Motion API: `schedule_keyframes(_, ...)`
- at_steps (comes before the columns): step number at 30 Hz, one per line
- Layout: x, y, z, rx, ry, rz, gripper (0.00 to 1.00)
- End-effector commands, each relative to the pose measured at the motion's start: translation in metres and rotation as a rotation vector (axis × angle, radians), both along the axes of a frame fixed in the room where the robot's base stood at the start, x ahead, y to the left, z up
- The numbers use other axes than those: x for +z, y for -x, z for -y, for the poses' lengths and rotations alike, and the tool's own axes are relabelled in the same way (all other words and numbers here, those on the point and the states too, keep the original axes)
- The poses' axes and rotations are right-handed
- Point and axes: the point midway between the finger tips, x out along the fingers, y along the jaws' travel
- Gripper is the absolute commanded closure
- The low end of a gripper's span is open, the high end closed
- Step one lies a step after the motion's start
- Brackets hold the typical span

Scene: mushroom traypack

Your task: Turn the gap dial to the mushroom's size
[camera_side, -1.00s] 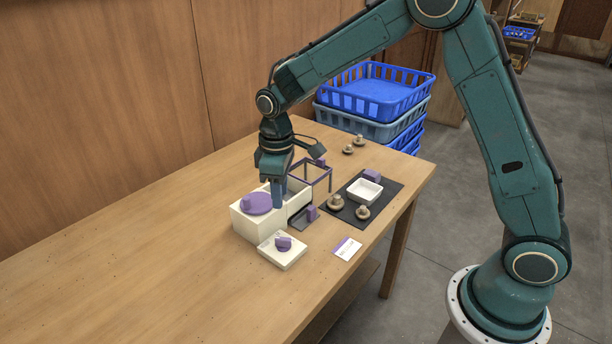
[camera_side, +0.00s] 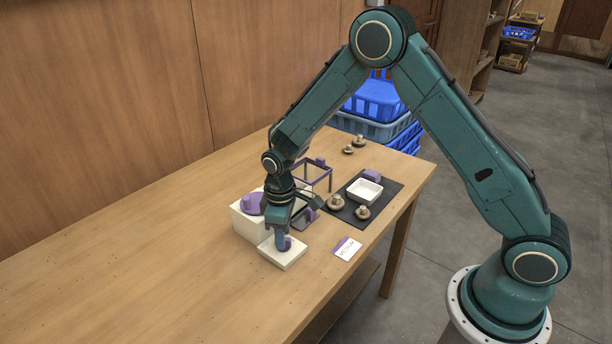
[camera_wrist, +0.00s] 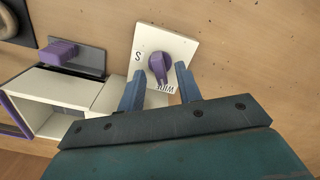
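The gap dial is a purple knob (camera_side: 287,244) on a square cream plate (camera_side: 284,259) at the table's front. In the wrist view the knob (camera_wrist: 160,66) sits between my two fingertips, its pointer part towards the bottom of the picture. An "S" shows on the plate's left and partly covered lettering near its lower edge. My gripper (camera_wrist: 159,67) is open, pointing down, one finger on each side of the knob with visible gaps. A white card with a purple band (camera_side: 347,249) lies to the right; its print is too small to read surely. Mushrooms (camera_side: 335,202) lie on the dark mat.
A cream box with a purple disc (camera_side: 242,222) stands just behind the dial plate. A purple-edged frame (camera_side: 318,173) stands beyond it. A white tray (camera_side: 364,191) is on the dark mat (camera_side: 389,197). More mushrooms (camera_side: 359,141) lie at the back. The table's left is clear.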

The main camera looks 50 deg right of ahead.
Motion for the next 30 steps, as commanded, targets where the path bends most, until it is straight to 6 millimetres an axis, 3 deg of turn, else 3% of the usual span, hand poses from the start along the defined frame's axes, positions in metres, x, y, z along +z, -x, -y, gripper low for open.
schedule_keyframes(13,-0.0072,-0.0001,-0.0001,0.0,-0.001,0.001,0.65)
schedule_keyframes(18,-0.0071,-0.0001,-0.0001,0.0,-0.001,0.001,0.99)
schedule_keyframes(30,-0.007,0.0,-0.0001,-0.026,0.0,0.0,1.0)
